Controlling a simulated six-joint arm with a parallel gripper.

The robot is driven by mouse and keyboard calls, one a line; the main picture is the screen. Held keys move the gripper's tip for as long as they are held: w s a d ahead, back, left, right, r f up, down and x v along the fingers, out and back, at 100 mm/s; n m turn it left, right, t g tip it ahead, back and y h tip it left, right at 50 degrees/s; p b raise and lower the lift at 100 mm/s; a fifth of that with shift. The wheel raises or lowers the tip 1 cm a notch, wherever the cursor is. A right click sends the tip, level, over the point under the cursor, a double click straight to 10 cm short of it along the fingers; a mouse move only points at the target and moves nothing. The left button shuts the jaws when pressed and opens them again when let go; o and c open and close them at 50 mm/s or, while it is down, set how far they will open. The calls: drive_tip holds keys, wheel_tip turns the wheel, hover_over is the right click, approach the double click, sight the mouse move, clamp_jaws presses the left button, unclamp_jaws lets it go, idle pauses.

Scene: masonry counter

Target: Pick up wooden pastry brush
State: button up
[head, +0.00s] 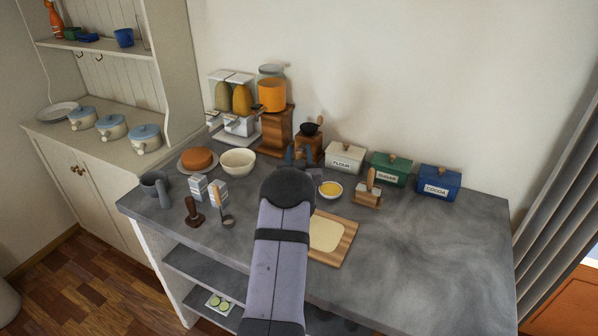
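A wooden item with an upright handle and a pale lower front, which looks like the pastry brush (370,188), stands on the grey counter right of the yellow-filled bowl. It is small in the head view, so I cannot tell whether it rests in a holder. My arm hides part of the counter's middle.
A small bowl with yellow liquid (330,189) and a board with rolled dough (328,237) are nearby. Flour (344,157), sugar (390,169) and cocoa (438,183) boxes line the back. A coffee grinder (309,146) stands behind my gripper. The counter's right side is clear.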

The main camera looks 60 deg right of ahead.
drive_tip(key=shift+w+d, duration=0.1)
drive_tip(key=shift+d, duration=0.05)
drive_tip(key=shift+c, duration=0.2)
clamp_jaws()
